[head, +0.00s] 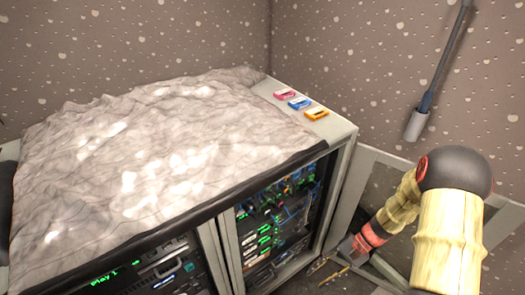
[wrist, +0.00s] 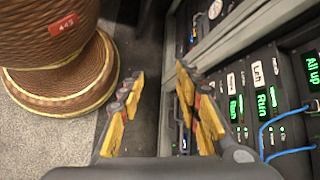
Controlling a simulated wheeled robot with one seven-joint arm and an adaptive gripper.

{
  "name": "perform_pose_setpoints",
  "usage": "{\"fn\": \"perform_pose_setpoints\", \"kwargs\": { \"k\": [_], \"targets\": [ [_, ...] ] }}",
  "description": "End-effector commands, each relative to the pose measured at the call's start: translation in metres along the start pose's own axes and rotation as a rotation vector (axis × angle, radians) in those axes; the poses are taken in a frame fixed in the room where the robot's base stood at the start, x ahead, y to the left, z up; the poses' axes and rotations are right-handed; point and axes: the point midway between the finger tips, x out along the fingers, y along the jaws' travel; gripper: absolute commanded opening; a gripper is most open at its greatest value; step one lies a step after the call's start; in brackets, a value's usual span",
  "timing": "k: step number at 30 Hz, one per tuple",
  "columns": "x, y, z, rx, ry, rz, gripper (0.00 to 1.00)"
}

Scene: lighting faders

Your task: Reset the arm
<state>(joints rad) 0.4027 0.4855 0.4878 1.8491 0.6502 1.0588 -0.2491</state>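My arm (head: 448,240) comes in at the lower right of the head view and bends down to the left. My gripper (head: 330,272) hangs low beside the right end of the rack. In the wrist view my gripper (wrist: 158,85) is open, with a clear gap between its yellow-padded fingers and nothing held. The rack's front shows close on the right of that view, beside the right finger; whether they touch I cannot tell.
The equipment rack (head: 345,135) is largely covered by a crumpled pale sheet (head: 140,150). Pink (head: 284,94), blue (head: 300,103) and orange (head: 316,114) small items lie on its bare right end. A dark rod (head: 440,75) stands against the wall. Blue cables (wrist: 280,125) stick out from the rack.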

Motion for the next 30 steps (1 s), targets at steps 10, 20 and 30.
{"fn": "perform_pose_setpoints", "kwargs": {
  "k": [10,20,30],
  "targets": [
    [-0.095,-0.009,0.094,-0.175,0.253,0.29,0.34],
    [-0.165,-0.018,0.178,-0.391,0.529,0.467,0.34],
    [-0.217,-0.036,0.267,-0.641,0.806,0.538,0.34]
  ]
}}
